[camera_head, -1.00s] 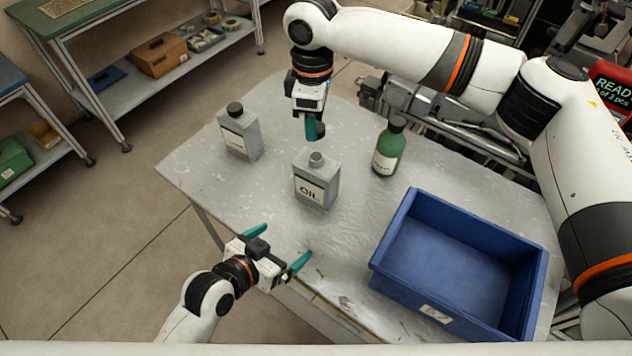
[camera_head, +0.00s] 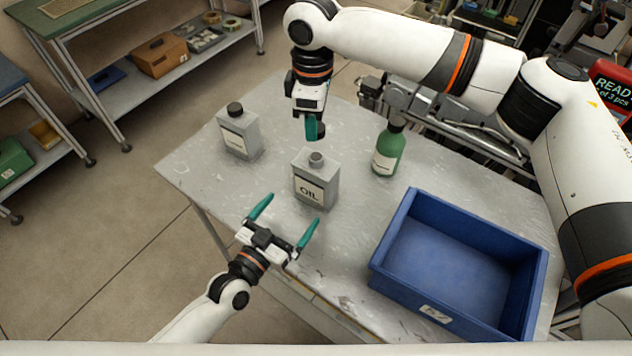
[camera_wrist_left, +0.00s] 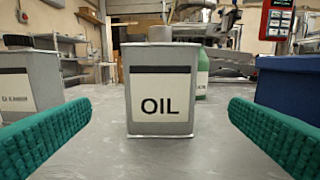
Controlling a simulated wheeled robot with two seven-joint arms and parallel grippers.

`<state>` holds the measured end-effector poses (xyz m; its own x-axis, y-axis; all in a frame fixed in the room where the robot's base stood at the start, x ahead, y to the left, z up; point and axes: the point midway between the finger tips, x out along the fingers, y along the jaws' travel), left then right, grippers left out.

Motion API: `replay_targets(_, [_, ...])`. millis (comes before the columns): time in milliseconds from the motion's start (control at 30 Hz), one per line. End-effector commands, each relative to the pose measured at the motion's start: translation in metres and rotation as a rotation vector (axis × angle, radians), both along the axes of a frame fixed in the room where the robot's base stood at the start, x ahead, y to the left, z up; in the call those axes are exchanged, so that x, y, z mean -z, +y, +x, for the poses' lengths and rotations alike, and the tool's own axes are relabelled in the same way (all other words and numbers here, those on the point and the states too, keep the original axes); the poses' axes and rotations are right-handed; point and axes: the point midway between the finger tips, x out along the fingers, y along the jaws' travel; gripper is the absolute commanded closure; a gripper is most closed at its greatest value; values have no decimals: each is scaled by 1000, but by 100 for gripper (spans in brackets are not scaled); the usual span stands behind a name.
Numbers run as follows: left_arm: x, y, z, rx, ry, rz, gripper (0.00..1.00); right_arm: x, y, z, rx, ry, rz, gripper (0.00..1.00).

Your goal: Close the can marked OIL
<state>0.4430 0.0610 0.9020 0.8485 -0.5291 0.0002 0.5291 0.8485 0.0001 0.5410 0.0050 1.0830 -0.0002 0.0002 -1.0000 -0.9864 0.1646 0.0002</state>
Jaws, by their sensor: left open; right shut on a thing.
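The grey OIL can (camera_head: 316,182) stands upright mid-table, its bare grey neck (camera_head: 316,158) without a black cap. It also fills the middle of the left wrist view (camera_wrist_left: 160,92). My left gripper (camera_head: 290,210) is open in front of the can. Its teal fingers point at the can, one to each side in the left wrist view, not touching it. My right gripper (camera_head: 311,128) points down behind and above the can. It is shut on a small dark cap (camera_head: 320,131), partly hidden by the fingers.
Another grey can (camera_head: 239,136) with a black cap stands at the left. A green bottle (camera_head: 388,150) with a dark cap stands right of the OIL can. A blue bin (camera_head: 387,268) is at the front right. The table's front left is clear.

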Motion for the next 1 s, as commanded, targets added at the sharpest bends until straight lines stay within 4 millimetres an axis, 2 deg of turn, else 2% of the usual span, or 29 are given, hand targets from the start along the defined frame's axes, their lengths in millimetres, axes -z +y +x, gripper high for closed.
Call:
replay_targets(167, [-1,-6,11,-1,-2,-2,0,0,0,0,0,0,0,88])
replay_targets(500, [-2,-40,64,0,-3,-2,0,0,0,0,0,0,0,88])
replay_targets(700, [-1,-56,89,0,-2,-1,0,0,0,0,0,0,0,88])
replay_targets(1000, [0,-64,102,1,1,-1,0,0,0,0,0,0,0,88])
